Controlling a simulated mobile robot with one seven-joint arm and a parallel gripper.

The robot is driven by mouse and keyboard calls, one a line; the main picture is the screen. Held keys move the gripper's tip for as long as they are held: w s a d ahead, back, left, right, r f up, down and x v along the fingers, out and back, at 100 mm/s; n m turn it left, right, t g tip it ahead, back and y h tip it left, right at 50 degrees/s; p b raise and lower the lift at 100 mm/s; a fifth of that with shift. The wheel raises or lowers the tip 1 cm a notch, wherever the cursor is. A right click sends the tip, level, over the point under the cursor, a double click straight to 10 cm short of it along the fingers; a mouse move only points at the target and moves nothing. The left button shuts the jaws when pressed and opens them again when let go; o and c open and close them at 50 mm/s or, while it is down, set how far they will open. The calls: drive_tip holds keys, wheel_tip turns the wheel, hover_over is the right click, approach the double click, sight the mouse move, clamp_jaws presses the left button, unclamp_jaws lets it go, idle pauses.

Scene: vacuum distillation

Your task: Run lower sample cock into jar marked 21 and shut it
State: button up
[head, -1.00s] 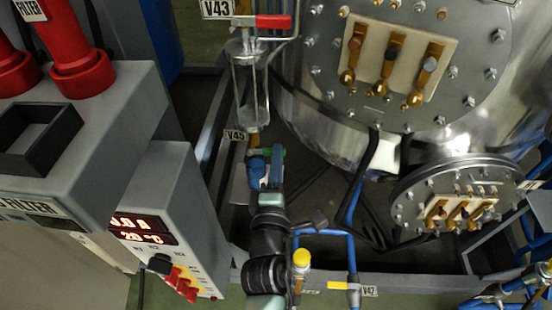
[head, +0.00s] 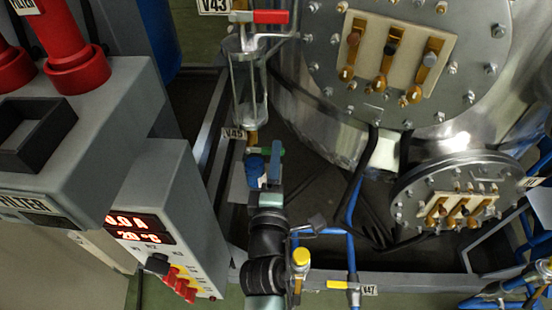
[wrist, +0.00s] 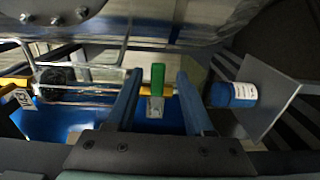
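The lower sample cock's green handle (wrist: 157,76) stands upright between the two fingers of my gripper (wrist: 156,92) in the wrist view. There is a gap on each side, so the gripper is open and not clamped on it. In the head view, my gripper (head: 265,170) is at the green handle (head: 264,151), below the glass sample vessel (head: 249,88). A blue jar (wrist: 233,95) with a white label stands on a grey plate (wrist: 270,98), to the right of the fingers in the wrist view. Its marking is unreadable.
The tag V45 (head: 234,133) hangs beside the vessel's lower end. A red-handled valve (head: 270,17) by tag V43 (head: 214,6) is above. The steel tank (head: 325,130) is close on the right, and a grey control cabinet (head: 160,220) is on the left.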

drive_tip(key=shift+r, duration=0.1)
drive_tip(key=s+b, duration=0.1)
drive_tip(key=s, duration=1.2)
idle(0.4)
drive_tip(key=w+d+r+m+t+h, duration=0.1)
drive_tip(key=w+d+r+m+t, duration=0.15)
drive_tip(key=r+m, duration=0.75)
drive_tip(key=w+d+r+m+t+h, duration=0.1)
drive_tip(key=w+r+m+t, duration=0.2)
drive_tip(key=r, duration=1.5)
drive_tip(key=s+r+m+t+y+p, duration=0.1)
drive_tip(key=r+p, duration=0.8)
drive_tip(key=r, duration=1.1)
drive_tip(key=s+r+m+t+y+p, duration=0.1)
drive_tip(key=s+r+m+t+p, duration=0.2)
drive_tip(key=r, duration=1.7)
drive_tip(key=s+p, duration=0.3)
drive_tip(key=p, duration=0.4)
drive_tip(key=shift+s+a+m, duration=0.2)
drive_tip(key=shift+a+m, duration=0.05)
drive_tip(key=shift+m, duration=0.15)
